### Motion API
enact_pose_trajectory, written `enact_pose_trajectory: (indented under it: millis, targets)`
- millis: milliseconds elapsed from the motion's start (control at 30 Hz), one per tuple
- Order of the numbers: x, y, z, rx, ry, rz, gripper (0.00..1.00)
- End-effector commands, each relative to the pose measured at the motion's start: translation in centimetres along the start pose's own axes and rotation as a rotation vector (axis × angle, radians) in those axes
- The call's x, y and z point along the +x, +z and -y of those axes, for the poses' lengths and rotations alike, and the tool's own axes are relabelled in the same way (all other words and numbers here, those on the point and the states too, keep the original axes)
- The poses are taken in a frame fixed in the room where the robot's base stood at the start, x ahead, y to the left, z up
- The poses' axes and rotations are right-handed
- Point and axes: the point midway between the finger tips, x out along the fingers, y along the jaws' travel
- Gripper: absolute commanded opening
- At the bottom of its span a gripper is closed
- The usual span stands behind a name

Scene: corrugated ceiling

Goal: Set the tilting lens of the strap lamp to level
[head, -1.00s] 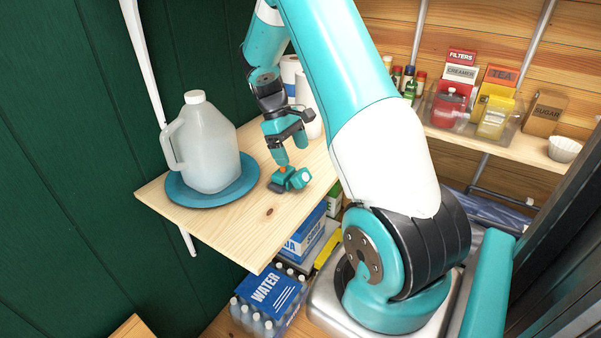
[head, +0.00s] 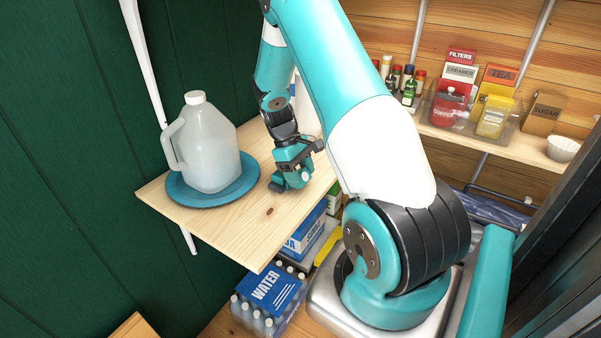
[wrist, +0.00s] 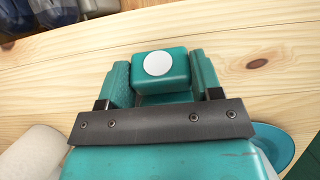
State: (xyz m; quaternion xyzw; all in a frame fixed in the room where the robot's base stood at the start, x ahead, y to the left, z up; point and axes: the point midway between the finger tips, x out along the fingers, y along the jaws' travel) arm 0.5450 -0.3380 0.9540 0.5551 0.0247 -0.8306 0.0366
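The strap lamp (head: 293,181) is a small teal unit near the right edge of the wooden shelf board. In the wrist view the lamp's teal head (wrist: 160,70) shows a round white lens face (wrist: 158,64) turned toward the camera. My gripper (head: 290,174) points down over the lamp. The lamp's strap and base are mostly hidden by the head and gripper.
A translucent jug (head: 211,150) stands on a blue round plate (head: 190,197) left of the gripper. White rolls (head: 305,110) stand behind my arm. The shelf board (head: 240,228) is bare in front. Water bottles (head: 268,300) and boxes sit below it.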

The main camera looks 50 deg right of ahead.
Motion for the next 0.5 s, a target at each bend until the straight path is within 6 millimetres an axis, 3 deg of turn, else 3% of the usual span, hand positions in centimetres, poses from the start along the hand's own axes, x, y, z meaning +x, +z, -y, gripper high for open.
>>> enact_pose_trajectory:
  millis: [167, 500]
  targets:
    - [0.2, 0.0, -0.1, 0.0, 0.0, -0.029, 0.35]
    - [1.2, 0.0, -0.1, 0.002, 0.0, -0.353, 0.35]
